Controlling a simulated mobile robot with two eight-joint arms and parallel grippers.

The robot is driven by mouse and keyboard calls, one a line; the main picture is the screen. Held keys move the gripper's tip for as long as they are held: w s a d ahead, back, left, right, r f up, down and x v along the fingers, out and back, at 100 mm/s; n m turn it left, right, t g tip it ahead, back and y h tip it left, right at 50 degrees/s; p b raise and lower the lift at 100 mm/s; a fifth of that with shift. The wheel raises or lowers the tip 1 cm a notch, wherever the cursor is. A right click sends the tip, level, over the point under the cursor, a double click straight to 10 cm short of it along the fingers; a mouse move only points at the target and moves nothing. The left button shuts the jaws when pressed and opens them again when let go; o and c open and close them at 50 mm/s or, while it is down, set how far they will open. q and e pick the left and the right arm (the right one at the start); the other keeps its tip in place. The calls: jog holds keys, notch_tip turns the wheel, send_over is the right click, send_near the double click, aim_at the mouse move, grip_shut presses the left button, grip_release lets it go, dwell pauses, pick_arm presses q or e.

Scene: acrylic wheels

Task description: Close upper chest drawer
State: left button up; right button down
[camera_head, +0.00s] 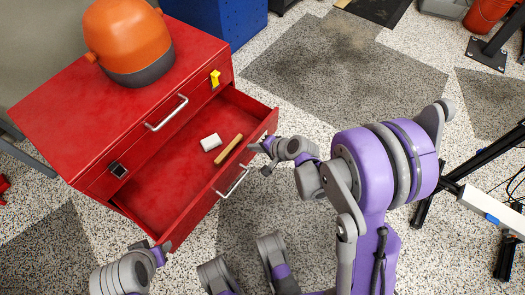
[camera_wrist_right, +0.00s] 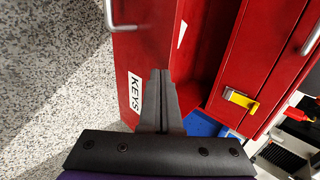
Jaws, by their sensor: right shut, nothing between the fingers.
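The red chest (camera_head: 80,88) stands at the left in the head view. Its open drawer (camera_head: 185,165) is pulled far out below a front strip with a handle and latches. The drawer front, with a metal handle (camera_head: 232,182), faces down-right. My right gripper (camera_head: 262,148) is at the right end of the drawer front. In the right wrist view its fingers (camera_wrist_right: 162,85) are shut and empty, over the drawer front beside a KEYS label (camera_wrist_right: 135,100); contact is unclear. My left gripper (camera_head: 155,246) is near the drawer's left front corner; its jaw state is unclear.
A white block (camera_head: 210,142) and a tan stick (camera_head: 228,149) lie in the drawer. An orange and grey object (camera_head: 128,42) sits on the chest. A blue cabinet (camera_head: 215,18) stands behind. Speckled floor is open right of the chest; dark stand legs (camera_head: 470,170) are at far right.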

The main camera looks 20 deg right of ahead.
jog(key=shift+w+a, duration=0.15)
jog(key=shift+w, duration=0.15)
jog(key=w+a, duration=0.4)
jog(key=w, duration=0.4)
jog(key=w+a, duration=0.5)
jog(key=w, duration=0.3)
jog(key=shift+w+a, duration=0.15)
jog(key=shift+a, duration=0.1)
